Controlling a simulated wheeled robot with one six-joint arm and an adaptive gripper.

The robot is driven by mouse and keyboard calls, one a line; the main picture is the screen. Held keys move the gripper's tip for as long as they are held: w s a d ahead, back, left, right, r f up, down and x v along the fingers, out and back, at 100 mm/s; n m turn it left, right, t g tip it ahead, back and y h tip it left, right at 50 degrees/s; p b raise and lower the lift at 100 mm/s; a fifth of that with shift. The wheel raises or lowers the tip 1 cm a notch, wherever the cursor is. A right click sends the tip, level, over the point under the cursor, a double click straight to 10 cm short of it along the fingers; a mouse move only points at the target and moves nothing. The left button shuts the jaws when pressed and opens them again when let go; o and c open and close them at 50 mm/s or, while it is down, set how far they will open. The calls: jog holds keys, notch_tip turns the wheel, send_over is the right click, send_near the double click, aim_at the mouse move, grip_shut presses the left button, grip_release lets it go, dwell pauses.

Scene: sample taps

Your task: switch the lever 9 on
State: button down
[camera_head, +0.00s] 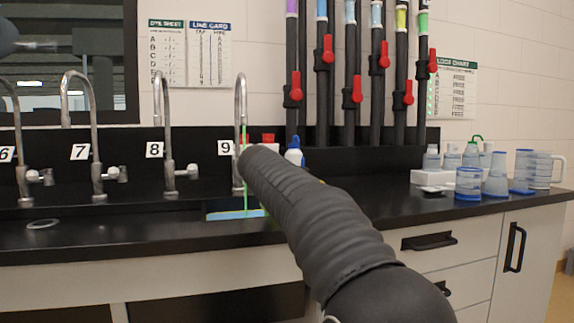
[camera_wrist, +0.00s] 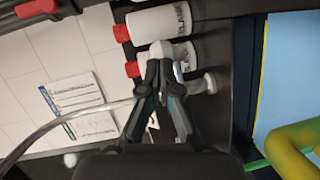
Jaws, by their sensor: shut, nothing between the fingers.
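Tap 9 (camera_head: 240,108) stands at the back of the black bench, beside its white "9" label (camera_head: 226,147). My dark arm covers its lower right side in the head view, so its lever is hidden there. A rounded pale knob (camera_wrist: 208,84) shows just right of the fingers. I cannot tell whether the fingers touch the fitting or how the lever is set.
Taps 7 (camera_head: 95,120) and 8 (camera_head: 168,120) stand left. White bottles with red caps (camera_wrist: 160,24) are close to the gripper. A blue tray (camera_head: 225,215) lies below tap 9. Red-handled pipes (camera_head: 328,50) hang behind; glassware (camera_head: 496,180) stands right.

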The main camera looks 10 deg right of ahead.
jog(key=shift+w+d+p, duration=0.25)
jog(key=shift+w+d, duration=0.1)
jog(key=shift+d, duration=0.45)
jog(key=shift+w+d+p, duration=0.3)
jog(key=shift+w+d, duration=0.1)
jog(key=shift+d, duration=0.35)
jog(key=shift+w+d+p, duration=0.25)
jog(key=shift+w+d, duration=0.1)
jog(key=shift+d, duration=0.45)
jog(key=shift+s, duration=0.35)
jog(key=s+d+r+b, duration=0.2)
jog(key=s, duration=1)
